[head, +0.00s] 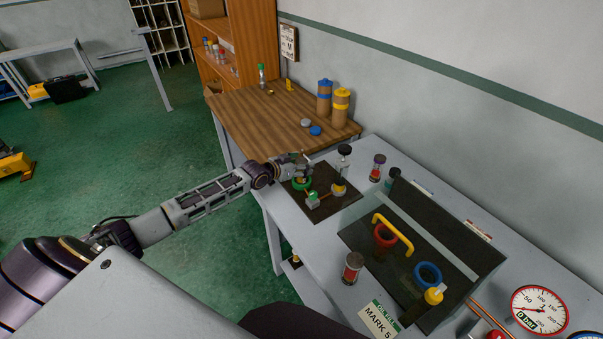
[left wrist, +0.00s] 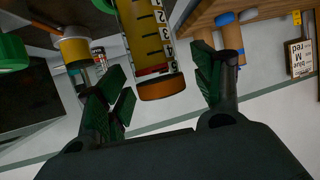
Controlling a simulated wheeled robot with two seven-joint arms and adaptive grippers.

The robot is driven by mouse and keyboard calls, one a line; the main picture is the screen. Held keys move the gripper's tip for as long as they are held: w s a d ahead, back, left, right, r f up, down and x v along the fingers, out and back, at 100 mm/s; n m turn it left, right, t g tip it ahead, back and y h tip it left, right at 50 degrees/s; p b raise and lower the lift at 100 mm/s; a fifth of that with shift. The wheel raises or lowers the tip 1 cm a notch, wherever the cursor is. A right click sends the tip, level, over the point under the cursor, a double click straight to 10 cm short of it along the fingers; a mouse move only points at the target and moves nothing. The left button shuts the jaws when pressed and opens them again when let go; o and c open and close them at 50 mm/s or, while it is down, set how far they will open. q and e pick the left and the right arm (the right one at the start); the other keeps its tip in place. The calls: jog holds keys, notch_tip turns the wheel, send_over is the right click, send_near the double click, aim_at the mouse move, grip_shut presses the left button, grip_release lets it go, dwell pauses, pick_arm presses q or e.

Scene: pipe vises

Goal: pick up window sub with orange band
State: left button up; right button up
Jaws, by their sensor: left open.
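The window sub with the orange band (left wrist: 155,45) is large in the left wrist view. It has a yellow window with black marks and figures, a red line and an orange band at its near end. My left gripper (head: 304,169) is over the dark mat (head: 345,211) on the grey bench. In the left wrist view my left gripper (left wrist: 163,68) is open, with green-padded fingers on either side of the sub. I see gaps between pads and sub. In the head view I cannot pick the sub out at the gripper. My right gripper is out of view.
Beside the gripper are a green ring (head: 301,184), a yellow-banded fitting (head: 340,188) and a clear black-capped cylinder (head: 344,164). A tray (head: 455,262) holds red and blue rings. A wooden table (head: 262,120) adjoins.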

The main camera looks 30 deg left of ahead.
pick_arm(q)
jog(key=shift+w+d+f, duration=0.1)
jog(key=shift+w, duration=0.2)
jog(key=shift+c, duration=0.3)
grip_shut()
dwell(0.3)
jog(key=shift+r, duration=0.25)
jog(key=shift+r+b, duration=0.65)
jog(key=shift+r, duration=4.2)
